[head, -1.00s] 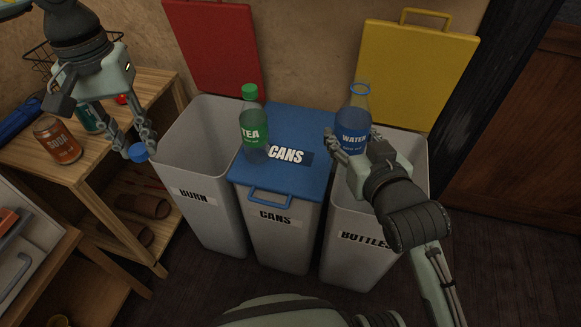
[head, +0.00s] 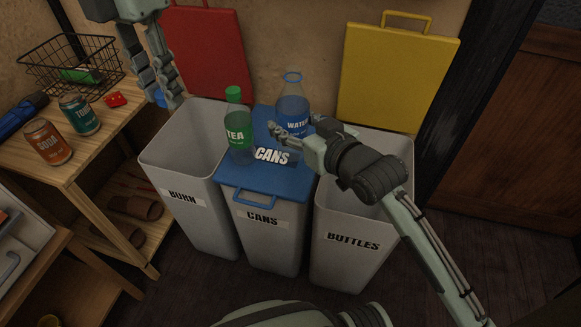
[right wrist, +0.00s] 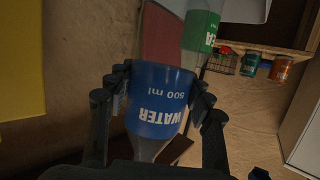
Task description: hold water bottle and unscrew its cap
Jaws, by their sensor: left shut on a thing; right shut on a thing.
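The water bottle (head: 293,112) is clear with a blue label and a bare neck with a blue ring at its top. It is upright at the right back of the blue lid marked CANS (head: 291,184); I cannot tell if it touches the lid. My right gripper (head: 294,133) is shut on it around the label, as the right wrist view also shows, with the bottle (right wrist: 160,98) between the fingers. The blue cap (head: 159,97) is off the bottle, held in the fingertips of my left gripper (head: 168,100), above the left bin's back corner.
A tea bottle (head: 238,130) with a green cap stands on the blue lid, left of the water bottle. The bins marked BURN (head: 188,215) and BOTTLES (head: 352,255) are open. A soda can (head: 47,142), a tonic can (head: 79,114) and a wire basket (head: 72,66) sit on the wooden shelf.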

